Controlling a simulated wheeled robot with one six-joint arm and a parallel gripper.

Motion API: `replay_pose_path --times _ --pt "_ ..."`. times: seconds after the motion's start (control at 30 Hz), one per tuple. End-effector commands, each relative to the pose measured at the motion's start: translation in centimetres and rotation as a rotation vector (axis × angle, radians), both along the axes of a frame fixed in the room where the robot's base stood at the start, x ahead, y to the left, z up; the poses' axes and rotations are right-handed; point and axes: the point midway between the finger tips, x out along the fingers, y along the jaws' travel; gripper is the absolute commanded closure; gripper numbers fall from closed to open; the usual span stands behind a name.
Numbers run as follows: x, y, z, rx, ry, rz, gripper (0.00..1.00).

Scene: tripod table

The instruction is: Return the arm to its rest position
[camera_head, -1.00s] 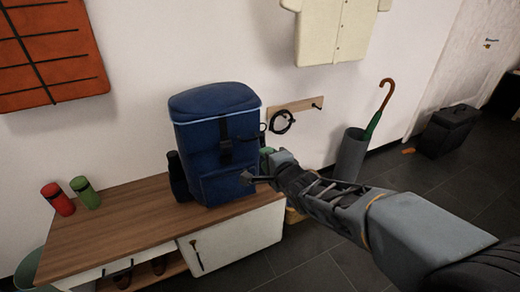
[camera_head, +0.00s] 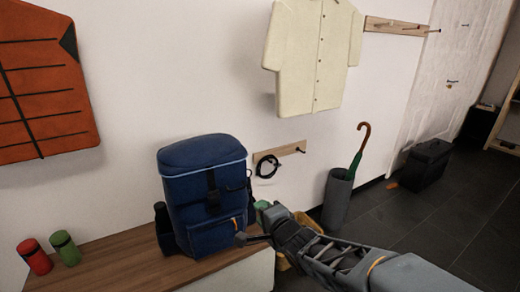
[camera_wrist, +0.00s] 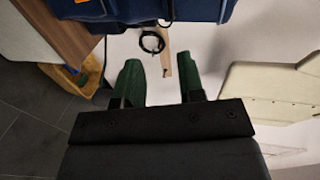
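My arm (camera_head: 345,262) reaches in from the lower right of the head view. My gripper (camera_head: 258,218) is just right of the blue backpack's lower part; whether it touches the backpack cannot be told there. In the wrist view my gripper (camera_wrist: 158,72) has its two green fingers well apart with nothing held between them. The blue backpack (camera_head: 203,190) stands upright on the wooden bench top, and its edge shows along the top of the wrist view (camera_wrist: 140,12).
The bench (camera_head: 120,262) holds a red bottle (camera_head: 35,258) and a green bottle (camera_head: 66,248). A hook board (camera_head: 290,149) with a black cable (camera_head: 267,167) is on the wall. An umbrella stand (camera_head: 337,200) and a black case (camera_head: 425,163) stand on the floor at right.

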Motion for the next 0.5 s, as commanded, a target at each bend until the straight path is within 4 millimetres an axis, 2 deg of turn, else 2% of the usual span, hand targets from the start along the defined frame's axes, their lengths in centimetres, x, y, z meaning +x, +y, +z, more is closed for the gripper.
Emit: replay_pose_path --times 0.03,0.17,0.27,0.4,0.5 --pt "0.0 -0.8 2.0 -0.050 -0.001 -0.018 0.64" --pt "-0.4 -4.2 5.9 -0.292 0.028 -0.066 0.64" --pt "-1.6 -7.5 9.3 -0.534 0.092 -0.071 0.64" --pt "-4.6 -11.3 13.6 -0.836 0.220 0.016 0.64" --pt "-7.2 -13.2 16.4 -1.000 0.311 0.133 0.64"
